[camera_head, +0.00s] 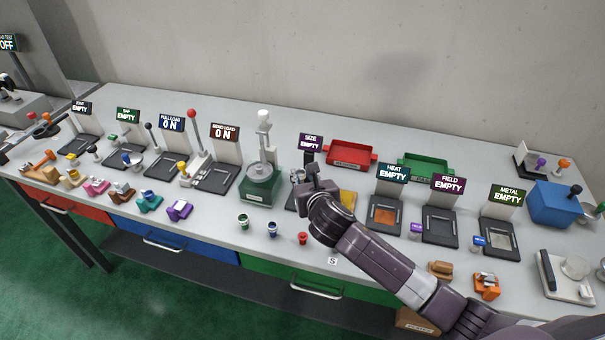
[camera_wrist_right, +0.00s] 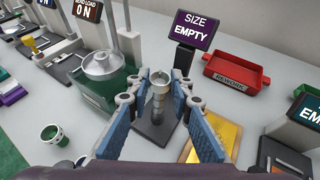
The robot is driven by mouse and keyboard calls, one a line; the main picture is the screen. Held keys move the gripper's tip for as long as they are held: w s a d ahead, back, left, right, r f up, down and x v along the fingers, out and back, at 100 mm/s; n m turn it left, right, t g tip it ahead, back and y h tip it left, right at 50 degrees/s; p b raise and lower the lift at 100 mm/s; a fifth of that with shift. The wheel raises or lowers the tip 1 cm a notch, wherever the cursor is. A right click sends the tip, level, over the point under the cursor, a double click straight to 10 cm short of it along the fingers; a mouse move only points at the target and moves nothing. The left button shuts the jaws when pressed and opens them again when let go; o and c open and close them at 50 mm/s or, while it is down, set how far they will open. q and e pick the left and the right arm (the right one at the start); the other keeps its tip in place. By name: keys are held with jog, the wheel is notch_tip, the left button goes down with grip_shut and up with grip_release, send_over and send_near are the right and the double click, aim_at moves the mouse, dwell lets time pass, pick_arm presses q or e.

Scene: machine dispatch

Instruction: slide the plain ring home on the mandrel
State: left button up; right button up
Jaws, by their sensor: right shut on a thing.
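My right gripper (camera_head: 311,183) is over the size station, reached from the lower right. In the right wrist view, its two blue-padded fingers (camera_wrist_right: 160,79) close at their tips on a small metal ring (camera_wrist_right: 161,77). The stepped silver mandrel (camera_wrist_right: 157,104) stands upright on a dark base between the fingers. The ring appears in line with the mandrel's top; I cannot tell how far it is over it. In the head view the gripper largely hides the ring and mandrel. The size sign (camera_head: 311,144) reads EMPTY. My left gripper is not in view.
A green-based machine with a round metal pan (camera_head: 260,172) stands left of the mandrel. A red tray (camera_head: 351,154) lies behind to the right, and a yellow plate (camera_wrist_right: 213,142) beside the station. Small cups, including a green one (camera_head: 243,221), stand near the front edge.

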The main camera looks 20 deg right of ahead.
jog(key=shift+f+b, duration=0.45)
jog(key=shift+f, duration=0.8)
jog(key=o, duration=1.1)
jog(key=shift+o, duration=0.5)
jog(key=o, duration=0.4)
notch_tip(320, 180, up, 6)
jog(key=p, duration=0.7)
jog(key=shift+p, duration=0.3)
